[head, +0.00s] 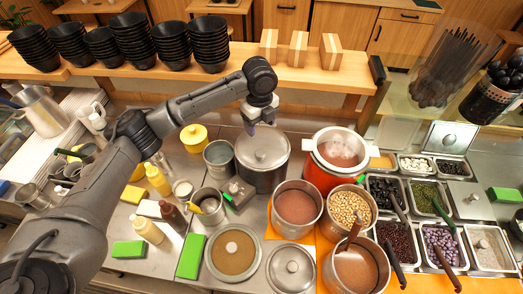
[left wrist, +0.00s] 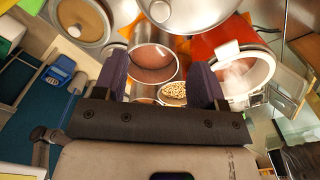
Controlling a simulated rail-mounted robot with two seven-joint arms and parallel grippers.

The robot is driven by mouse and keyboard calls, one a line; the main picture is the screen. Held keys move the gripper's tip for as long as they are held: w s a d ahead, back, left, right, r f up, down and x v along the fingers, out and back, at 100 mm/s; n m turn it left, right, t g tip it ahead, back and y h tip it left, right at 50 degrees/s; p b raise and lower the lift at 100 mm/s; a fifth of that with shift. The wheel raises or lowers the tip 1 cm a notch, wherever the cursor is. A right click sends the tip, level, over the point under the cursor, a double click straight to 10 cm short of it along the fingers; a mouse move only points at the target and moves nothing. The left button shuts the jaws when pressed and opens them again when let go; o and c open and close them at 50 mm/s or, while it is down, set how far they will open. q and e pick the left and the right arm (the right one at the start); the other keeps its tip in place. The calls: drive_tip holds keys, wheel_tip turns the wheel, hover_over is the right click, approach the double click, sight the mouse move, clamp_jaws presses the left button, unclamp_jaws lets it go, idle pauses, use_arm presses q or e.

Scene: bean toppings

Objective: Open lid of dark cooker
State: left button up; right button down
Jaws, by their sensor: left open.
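The dark cooker (head: 263,178) stands at the middle of the counter, a dark grey pot with its silver lid (head: 270,148) on top. A lid with a round knob, apparently the same one, is cut off at the top of the left wrist view (left wrist: 190,14). My left gripper (head: 251,128) hangs just above the back left of the lid, seemingly apart from it. In the left wrist view its two purple fingers (left wrist: 160,82) are spread with nothing held between them. My right gripper is in neither view.
The red cooker (head: 318,178), open with reddish contents, stands close to the right. Pots of beans and paste (head: 297,207) and a loose lid (head: 290,268) are in front. A wooden shelf (head: 310,80) with stacked black bowls (head: 170,40) runs behind.

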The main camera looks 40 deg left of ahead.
sight(260, 153)
use_arm(q)
wheel_tip(260, 153, down, 13)
drive_tip(key=shift+f+p, duration=0.2)
drive_tip(key=shift+p, duration=0.1)
drive_tip(key=shift+c, duration=0.2)
clamp_jaws()
drive_tip(key=shift+r, duration=0.15)
idle(0.5)
